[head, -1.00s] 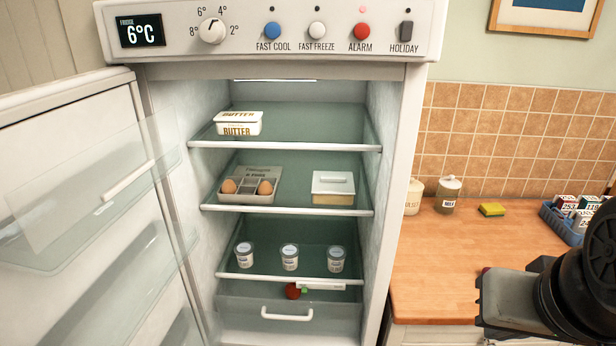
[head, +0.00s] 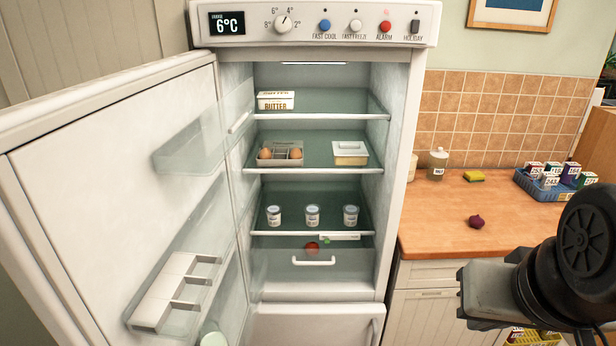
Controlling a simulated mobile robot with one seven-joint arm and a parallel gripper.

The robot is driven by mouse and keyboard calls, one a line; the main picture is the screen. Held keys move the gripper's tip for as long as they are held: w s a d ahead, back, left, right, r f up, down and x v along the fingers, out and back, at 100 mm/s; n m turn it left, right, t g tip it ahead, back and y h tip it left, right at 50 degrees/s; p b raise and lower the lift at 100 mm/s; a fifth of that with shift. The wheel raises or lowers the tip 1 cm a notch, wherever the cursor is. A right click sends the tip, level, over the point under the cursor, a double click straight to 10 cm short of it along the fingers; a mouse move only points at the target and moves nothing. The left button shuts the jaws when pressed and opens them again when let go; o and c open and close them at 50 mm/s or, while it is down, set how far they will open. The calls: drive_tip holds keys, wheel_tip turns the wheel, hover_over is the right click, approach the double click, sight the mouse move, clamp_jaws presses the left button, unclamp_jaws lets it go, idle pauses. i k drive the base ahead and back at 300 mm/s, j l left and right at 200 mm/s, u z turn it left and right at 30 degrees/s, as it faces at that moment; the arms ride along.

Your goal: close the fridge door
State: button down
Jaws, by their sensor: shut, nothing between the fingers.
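The fridge (head: 405,150) stands upright in the middle of the head view with its front open. Its white door (head: 110,160) is swung wide open to the left, hinged at the fridge's left side. The door's inner face with clear shelves and a white rack (head: 170,290) faces the camera and right. Part of my dark arm shows at the lower right, apart from the door. My gripper's fingers are not in view.
Inside are a butter tub (head: 276,101), eggs (head: 280,154), a lidded dish (head: 350,153) and several small pots (head: 312,216). A wooden counter (head: 440,225) right of the fridge holds an onion (head: 476,222), a sponge (head: 474,176) and a blue crate (head: 545,190).

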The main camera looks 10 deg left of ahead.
sight(118, 228)
drive_tip(key=k+j, duration=0.3)
drive_tip(key=j, duration=0.15)
drive_tip(key=k+j, duration=0.25)
drive_tip(key=j, duration=0.85)
drive_tip(key=k+j, duration=0.15)
drive_tip(key=j, duration=1.15)
